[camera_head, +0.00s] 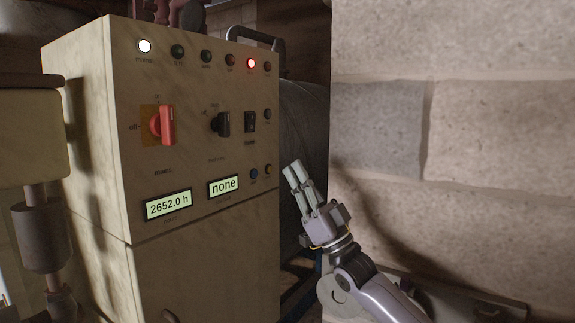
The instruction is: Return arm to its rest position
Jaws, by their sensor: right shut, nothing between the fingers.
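My right gripper (294,174) is at the right of the control cabinet, with its arm coming in from the lower right. Its fingers are close together, point up and to the left, and hold nothing. It is in front of the gap between the cabinet and the stone wall, apart from the panel's buttons as far as this view shows. The left gripper is not in view.
A stone wall (480,130) bounds the right.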

